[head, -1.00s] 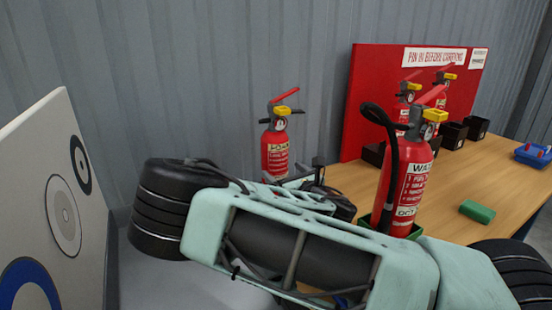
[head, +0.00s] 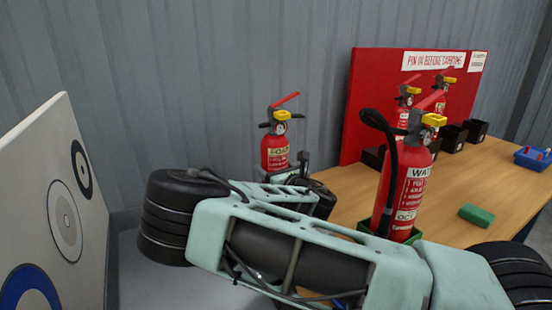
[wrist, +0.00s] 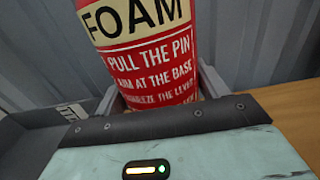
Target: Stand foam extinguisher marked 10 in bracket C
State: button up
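The foam extinguisher (head: 275,152) is red, with a yellow tag, a red lever and a cream FOAM label. It is upright in the head view, left of the table's end. It also fills the upper middle of the wrist view (wrist: 150,62). My gripper (head: 285,172) is around its lower body, with a grey finger on each side, and appears shut on it. Its base is hidden and no number 10 can be read. Dark box-like brackets (head: 452,138) stand along the red board; their letters cannot be read.
A water extinguisher (head: 412,190) stands in a green tray on the wooden table (head: 345,205). Two more extinguishers (head: 405,97) (head: 442,92) stand by the red board (head: 365,100). A green block (head: 477,215) and a blue tray (head: 533,158) lie right. A target panel (head: 50,200) stands left.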

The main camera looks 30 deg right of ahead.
aim_at(275, 146)
jog(key=c, duration=0.5)
jog(key=shift+r, duration=0.2)
jog(key=shift+c, duration=0.4)
jog(key=shift+r+p, duration=2.7)
jog(key=shift+r, duration=0.6)
